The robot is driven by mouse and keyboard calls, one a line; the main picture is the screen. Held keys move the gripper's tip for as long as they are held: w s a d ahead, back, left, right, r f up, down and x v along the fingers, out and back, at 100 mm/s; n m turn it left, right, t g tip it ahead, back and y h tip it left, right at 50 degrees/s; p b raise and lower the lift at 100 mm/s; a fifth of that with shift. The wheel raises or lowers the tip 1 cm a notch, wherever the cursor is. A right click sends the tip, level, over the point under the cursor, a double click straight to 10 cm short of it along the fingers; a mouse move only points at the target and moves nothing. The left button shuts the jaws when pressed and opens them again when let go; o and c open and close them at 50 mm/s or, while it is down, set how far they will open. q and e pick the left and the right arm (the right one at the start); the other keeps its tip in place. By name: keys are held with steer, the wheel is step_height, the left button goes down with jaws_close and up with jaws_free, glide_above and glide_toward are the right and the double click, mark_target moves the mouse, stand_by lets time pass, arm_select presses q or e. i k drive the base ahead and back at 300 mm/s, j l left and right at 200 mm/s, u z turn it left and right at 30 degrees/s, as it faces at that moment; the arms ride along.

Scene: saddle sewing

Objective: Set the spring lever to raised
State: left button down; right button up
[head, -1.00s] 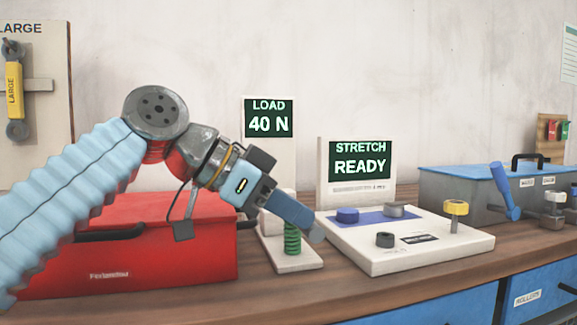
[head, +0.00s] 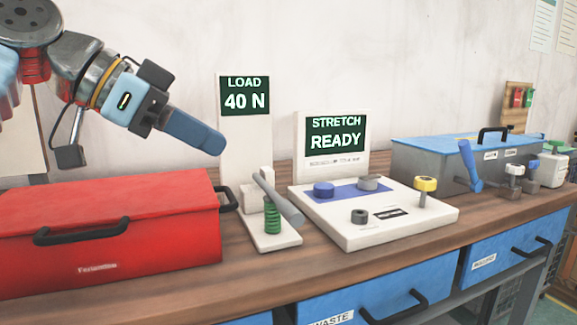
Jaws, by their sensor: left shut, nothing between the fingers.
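The spring lever (head: 278,198) is a grey rod on the small white load stand. It slopes from its upright post down toward the lower right front, over a green coil spring (head: 272,218). Its near end reaches past the top of the spring. A dark display (head: 245,97) behind it reads "LOAD 40 N". My left gripper (head: 217,146) is shut and empty, up and to the left of the lever and clear of it. My right gripper is out of view.
A red lidded box (head: 110,215) stands to the left of the load stand. To the right are a white board with knobs (head: 345,235), a "STRETCH READY" display (head: 337,135) and a blue-lidded grey box (head: 425,165). Bare wooden bench (head: 235,265) lies in front of the stand.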

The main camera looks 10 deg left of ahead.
mark_target(295, 218)
steer(key=k+l, duration=0.7)
steer(key=k, duration=0.2)
